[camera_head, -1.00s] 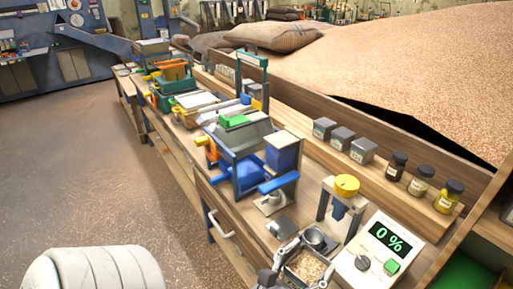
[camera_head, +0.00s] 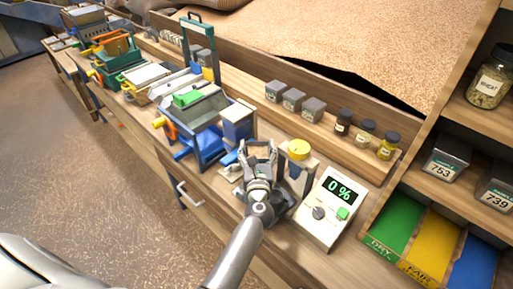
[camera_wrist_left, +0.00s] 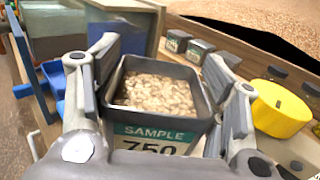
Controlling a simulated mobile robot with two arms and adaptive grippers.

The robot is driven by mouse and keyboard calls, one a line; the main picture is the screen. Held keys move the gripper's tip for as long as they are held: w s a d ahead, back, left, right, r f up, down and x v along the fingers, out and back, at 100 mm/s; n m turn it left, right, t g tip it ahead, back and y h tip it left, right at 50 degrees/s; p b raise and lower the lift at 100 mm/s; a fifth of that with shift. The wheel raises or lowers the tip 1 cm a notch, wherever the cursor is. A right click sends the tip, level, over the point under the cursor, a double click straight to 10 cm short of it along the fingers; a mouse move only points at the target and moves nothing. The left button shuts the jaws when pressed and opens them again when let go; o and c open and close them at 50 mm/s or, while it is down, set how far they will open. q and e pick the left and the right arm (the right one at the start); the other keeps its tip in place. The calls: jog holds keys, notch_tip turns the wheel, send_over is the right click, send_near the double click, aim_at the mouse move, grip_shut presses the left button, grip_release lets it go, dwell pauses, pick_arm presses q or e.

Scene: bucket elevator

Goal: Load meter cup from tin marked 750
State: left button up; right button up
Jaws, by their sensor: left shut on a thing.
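The dark grey tin (camera_wrist_left: 155,133) is marked SAMPLE 750 and holds pale grain. In the left wrist view it is between the fingers of my left gripper (camera_wrist_left: 160,62), close to level. In the head view my left gripper (camera_head: 258,150) is shut on it near the front of the bench and mostly hides it. The meter (camera_head: 333,205) reads 0 % and stands to the right of the gripper. The meter cup is not clearly visible now. My right gripper is not in view.
A yellow-topped press (camera_head: 299,150) stands just right of my left gripper. A blue-framed machine (camera_head: 205,125) is on its left. Several small tins and jars (camera_head: 365,132) line the ledge behind. Green, yellow and blue bins (camera_head: 432,245) lie at right.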

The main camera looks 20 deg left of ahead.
aim_at(265, 160)
pick_arm(q)
jog(key=shift+r+m+t+y+b, duration=0.25)
jog(key=shift+m+t+b, duration=0.3)
jog(key=shift+b, duration=0.7)
jog(key=shift+f, duration=0.1)
jog(key=shift+m+t, duration=0.45)
jog(key=shift+m, duration=0.2)
jog(key=d+f+b, duration=0.1)
jog(key=b, duration=0.1)
jog(key=s+d+f+b, duration=0.1)
jog(key=f+b, duration=0.1)
jog(key=b, duration=0.1)
jog(key=shift+d+f, duration=0.1)
jog(key=shift+d, duration=0.05)
jog(key=shift+r, duration=0.2)
jog(key=shift+d, duration=0.1)
jog(key=shift+d, duration=0.1)
jog(key=shift+s+d, duration=0.15)
jog(key=shift+d+r+m+t+b, duration=0.15)
jog(key=shift+m+t+b, duration=0.25)
jog(key=shift+b, duration=0.6)
jog(key=shift+a+r+m+t+b, duration=0.15)
jog(key=shift+m+t+b, duration=0.2)
jog(key=shift+b, duration=0.6)
